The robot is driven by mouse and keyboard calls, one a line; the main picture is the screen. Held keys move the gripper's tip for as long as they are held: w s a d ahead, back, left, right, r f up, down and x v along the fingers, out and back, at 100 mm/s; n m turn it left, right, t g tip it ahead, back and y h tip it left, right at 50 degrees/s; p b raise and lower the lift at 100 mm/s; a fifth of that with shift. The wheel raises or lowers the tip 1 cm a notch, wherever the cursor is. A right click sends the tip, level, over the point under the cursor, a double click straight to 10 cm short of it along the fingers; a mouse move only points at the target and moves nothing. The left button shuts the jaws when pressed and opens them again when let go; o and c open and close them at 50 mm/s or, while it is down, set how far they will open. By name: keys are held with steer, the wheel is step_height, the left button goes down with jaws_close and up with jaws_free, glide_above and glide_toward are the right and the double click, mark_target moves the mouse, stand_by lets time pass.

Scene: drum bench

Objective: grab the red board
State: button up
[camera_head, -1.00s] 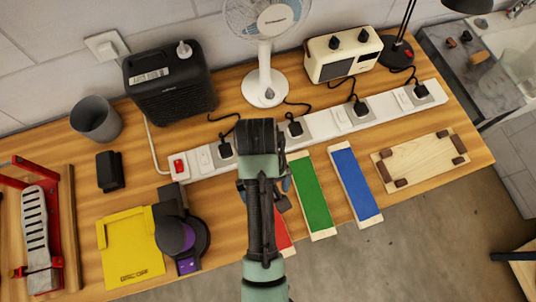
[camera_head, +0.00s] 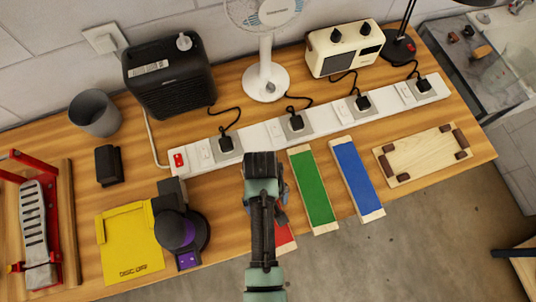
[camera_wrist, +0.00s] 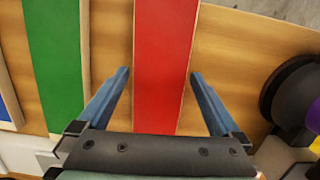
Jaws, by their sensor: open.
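The red board (camera_wrist: 165,60) lies flat on the wooden bench and runs up the middle of the wrist view. In the head view only its front end (camera_head: 284,238) shows; my arm hides the rest. My gripper (camera_wrist: 160,75) is open, with one blue finger on each side of the red board and bench showing between board and fingers. I cannot tell how far above the bench the fingertips are. In the head view my gripper (camera_head: 279,188) is mostly hidden behind my wrist.
A green board (camera_head: 314,188) and a blue board (camera_head: 357,178) lie to the right. A purple-black sander (camera_head: 181,232) stands left, near a yellow tray (camera_head: 128,245). A white power strip (camera_head: 262,135) with plugs runs behind. A pale wooden board (camera_head: 422,155) lies far right.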

steer(key=shift+f, duration=0.3)
steer(key=c, duration=1.3)
steer(key=shift+r, duration=0.1)
steer(key=shift+c, duration=0.2)
steer(key=shift+r, duration=0.1)
